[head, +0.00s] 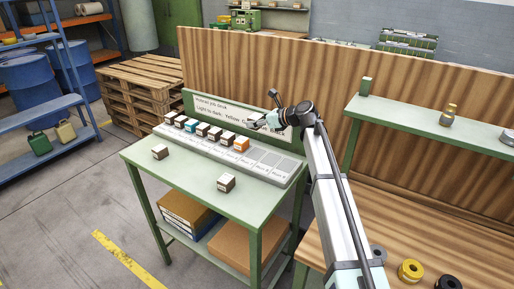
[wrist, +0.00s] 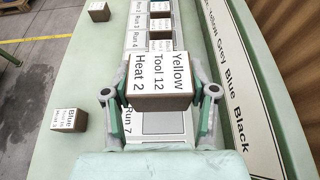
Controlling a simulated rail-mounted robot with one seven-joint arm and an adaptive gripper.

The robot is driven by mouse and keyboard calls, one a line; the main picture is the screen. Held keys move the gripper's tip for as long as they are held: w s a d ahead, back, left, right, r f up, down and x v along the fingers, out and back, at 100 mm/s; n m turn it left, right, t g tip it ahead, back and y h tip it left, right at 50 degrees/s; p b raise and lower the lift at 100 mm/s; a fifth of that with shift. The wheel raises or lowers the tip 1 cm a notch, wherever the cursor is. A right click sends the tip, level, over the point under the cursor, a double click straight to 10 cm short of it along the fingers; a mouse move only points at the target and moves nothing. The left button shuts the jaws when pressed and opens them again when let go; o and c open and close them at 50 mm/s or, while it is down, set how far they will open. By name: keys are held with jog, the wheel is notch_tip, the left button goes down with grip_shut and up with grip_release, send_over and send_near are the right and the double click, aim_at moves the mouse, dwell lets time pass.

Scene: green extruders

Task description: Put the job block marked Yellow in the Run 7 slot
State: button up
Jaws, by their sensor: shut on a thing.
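In the head view my gripper (head: 256,122) is over the rack (head: 270,162) near the sign; the held block is hard to make out there.
Several blocks stand in the rack's left slots, ending with an orange one (head: 241,144). Two loose blocks lie on the green table, one marked Blue (wrist: 68,120) and another (head: 160,152). A sign (head: 225,112) stands behind the rack, reading light to dark: Yellow, Grey, Blue, Black.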

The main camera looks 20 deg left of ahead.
notch_tip(320, 180, down, 13)
jog(key=shift+r+p, duration=0.2)
jog(key=shift+p, duration=0.85)
jog(key=shift+f, duration=0.1)
jog(key=o, duration=1.2)
jog(key=shift+d, duration=0.15)
jog(key=b+v, duration=0.2)
jog(key=v, duration=0.9)
jog(key=shift+s+d+r+b, duration=0.15)
jog(key=shift+d+r+b, duration=0.15)
jog(key=shift+r, duration=0.05)
